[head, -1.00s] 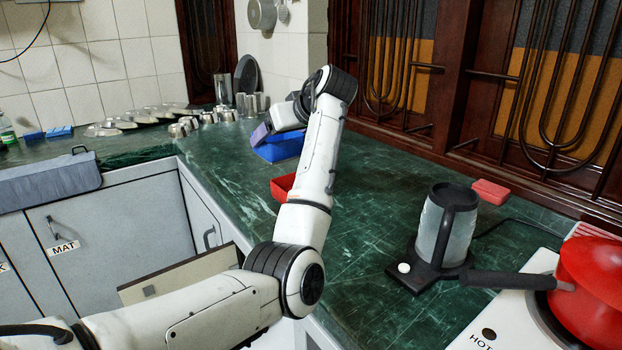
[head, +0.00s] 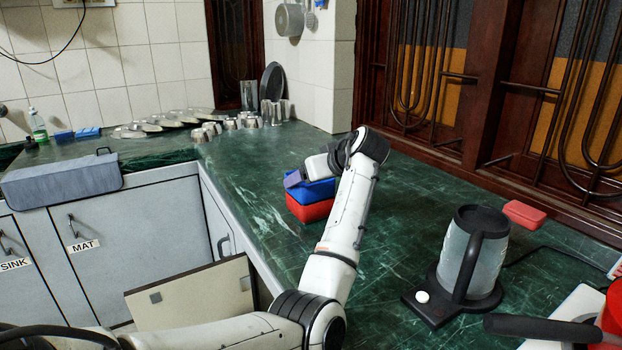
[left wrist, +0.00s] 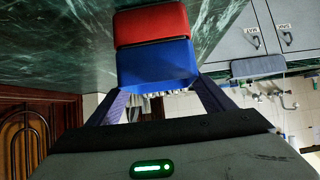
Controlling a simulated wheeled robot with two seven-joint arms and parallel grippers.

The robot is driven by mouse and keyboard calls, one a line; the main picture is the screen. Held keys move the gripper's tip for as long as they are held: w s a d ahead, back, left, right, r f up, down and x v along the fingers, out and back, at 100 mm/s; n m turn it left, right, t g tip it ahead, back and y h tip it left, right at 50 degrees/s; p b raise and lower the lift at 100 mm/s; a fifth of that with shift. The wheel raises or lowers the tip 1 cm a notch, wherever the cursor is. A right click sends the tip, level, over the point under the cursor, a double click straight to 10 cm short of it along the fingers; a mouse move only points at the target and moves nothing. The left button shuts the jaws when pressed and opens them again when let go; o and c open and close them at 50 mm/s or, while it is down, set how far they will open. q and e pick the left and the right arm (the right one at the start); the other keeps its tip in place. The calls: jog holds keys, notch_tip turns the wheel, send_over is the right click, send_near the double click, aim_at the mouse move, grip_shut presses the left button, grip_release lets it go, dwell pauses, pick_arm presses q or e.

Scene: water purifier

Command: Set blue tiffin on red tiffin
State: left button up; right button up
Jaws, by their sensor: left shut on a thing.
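The blue tiffin (head: 318,190) sits directly on top of the red tiffin (head: 310,209) on the green counter. The two look roughly lined up, and my arm hides part of their right side. The left wrist view, turned upside down, also shows the blue tiffin (left wrist: 156,65) against the red tiffin (left wrist: 150,24), with no clear gap between them. My left gripper (left wrist: 157,92) is shut on the blue tiffin, one finger along each side. In the head view the left gripper (head: 296,178) reaches it from above. My right gripper is not in view.
A kettle (head: 470,255) on a dark base stands on the counter at right. A small red box (head: 524,214) lies behind it. Steel cups and plates (head: 236,122) stand at the back.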

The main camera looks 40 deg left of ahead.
pick_arm(q)
jog(key=shift+r, duration=0.1)
jog(key=shift+f, duration=0.2)
jog(key=o, duration=1.1)
jog(key=shift+r, duration=0.1)
jog(key=shift+d+r, duration=0.15)
jog(key=v, duration=1.1)
jog(key=shift+d+r+p, duration=0.25)
jog(key=shift+p, duration=0.15)
